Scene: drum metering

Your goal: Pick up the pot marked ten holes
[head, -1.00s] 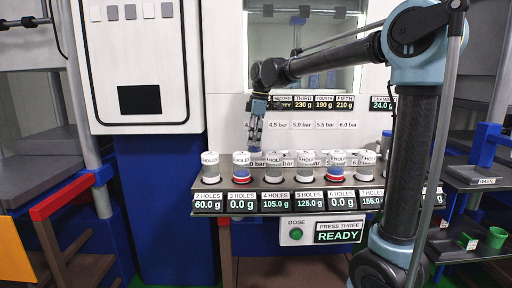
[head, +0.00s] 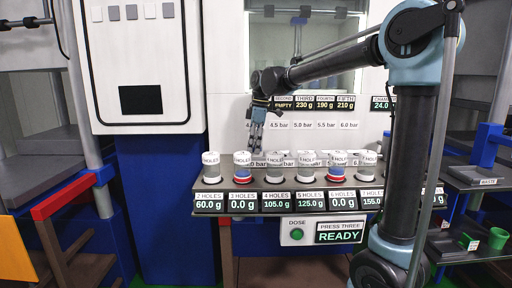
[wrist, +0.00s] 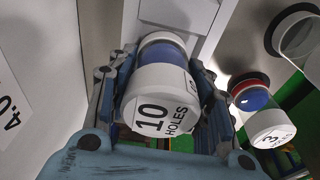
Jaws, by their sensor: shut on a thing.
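The pot marked 10 HOLES (wrist: 160,88) is between the fingers of my gripper (wrist: 163,72) in the wrist view. It has a white lid with black lettering and a blue band behind it. The fingers press on both its sides, and my gripper is shut on it. In the head view my gripper (head: 256,138) points down behind the front row of pots, near the pot marked 3 holes. The held pot is hard to make out there, largely hidden behind the front row.
The pot marked 3 holes (wrist: 271,126) stands close by at the right in the wrist view. Several lidded pots stand along the shelf (head: 280,203), with weight displays below. Pressure labels (head: 300,125) are on the white wall behind. Dark trays (head: 478,178) stand at the far right.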

